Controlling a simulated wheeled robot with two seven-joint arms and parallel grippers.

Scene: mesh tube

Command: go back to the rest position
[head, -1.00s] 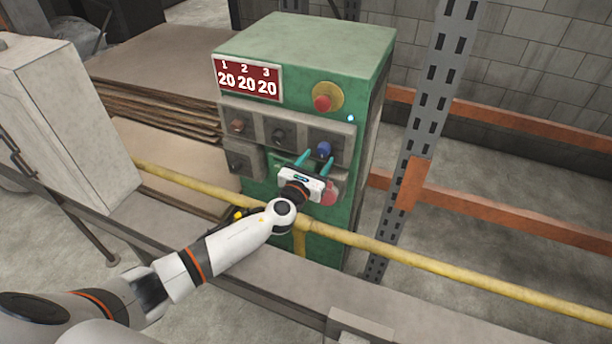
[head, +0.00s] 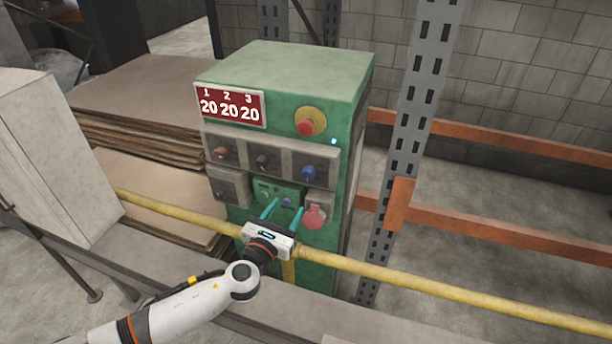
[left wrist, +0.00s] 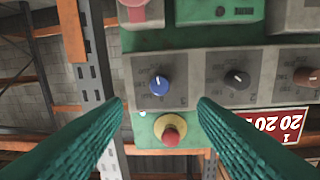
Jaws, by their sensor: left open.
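My left gripper (head: 284,211) is open and empty in the head view, with its two teal fingers pointing at the lower front of a green control cabinet (head: 285,65). It stands apart from the knobs. The cabinet has a red display (head: 231,105) reading 20 20 20, a red mushroom button (head: 306,127) on a yellow base, and a blue knob (head: 308,173) with darker knobs to its left. In the left wrist view the fingers frame the blue knob (left wrist: 159,85) and red button (left wrist: 171,134), seen upside down, with nothing between them. My right gripper is out of view.
A yellow rail (head: 400,279) crosses in front of the cabinet, close to my left arm. A grey perforated post (head: 411,130) with orange beams (head: 480,234) stands at the right. A pale box (head: 50,160) and stacked brown sheets (head: 150,90) are at the left.

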